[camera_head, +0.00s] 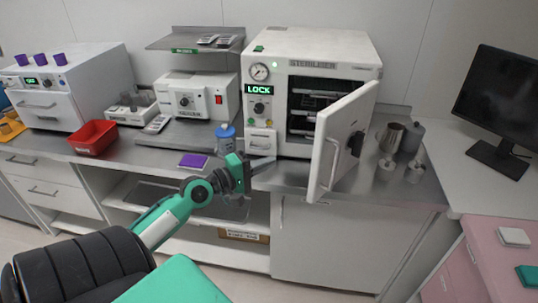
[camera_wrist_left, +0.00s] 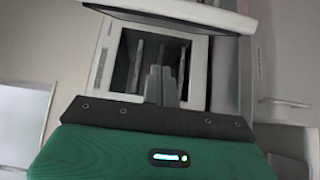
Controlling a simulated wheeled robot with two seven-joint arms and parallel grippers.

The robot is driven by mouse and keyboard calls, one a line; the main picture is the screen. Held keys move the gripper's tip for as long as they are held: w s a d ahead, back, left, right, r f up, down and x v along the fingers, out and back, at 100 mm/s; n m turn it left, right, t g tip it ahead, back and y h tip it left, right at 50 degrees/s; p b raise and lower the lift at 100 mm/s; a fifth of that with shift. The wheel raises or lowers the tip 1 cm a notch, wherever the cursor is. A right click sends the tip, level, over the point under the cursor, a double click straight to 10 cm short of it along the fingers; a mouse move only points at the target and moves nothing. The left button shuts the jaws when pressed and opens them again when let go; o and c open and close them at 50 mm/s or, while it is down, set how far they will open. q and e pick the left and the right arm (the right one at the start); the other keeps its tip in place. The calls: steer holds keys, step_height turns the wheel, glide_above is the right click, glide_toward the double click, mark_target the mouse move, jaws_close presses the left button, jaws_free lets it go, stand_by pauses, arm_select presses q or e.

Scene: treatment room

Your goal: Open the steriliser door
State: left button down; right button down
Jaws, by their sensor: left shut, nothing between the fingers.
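The white steriliser (camera_head: 318,52) stands on the counter with a gauge, a green LOCK display and knobs on its left front. Its door (camera_head: 343,135) stands swung open toward the right front, showing racks inside the chamber (camera_head: 305,100). In the left wrist view the gripper (camera_wrist_left: 168,85) points at the open chamber (camera_wrist_left: 150,55). My right gripper is not in view.
A blue-lidded jar (camera_head: 226,140) stands just behind my left gripper. Metal cups (camera_head: 391,137) stand right of the door. A red tray (camera_head: 92,137) and a purple pad (camera_head: 193,160) lie to the left. A monitor (camera_head: 500,100) stands far right.

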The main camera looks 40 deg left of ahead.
arm_select(q)
steer(key=w+d+p, duration=0.5)
steer(key=w+d, duration=0.1)
steer(key=w, duration=0.1)
steer(key=shift+w, duration=0.3)
stand_by(0.3)
steer(key=shift+d, duration=0.1)
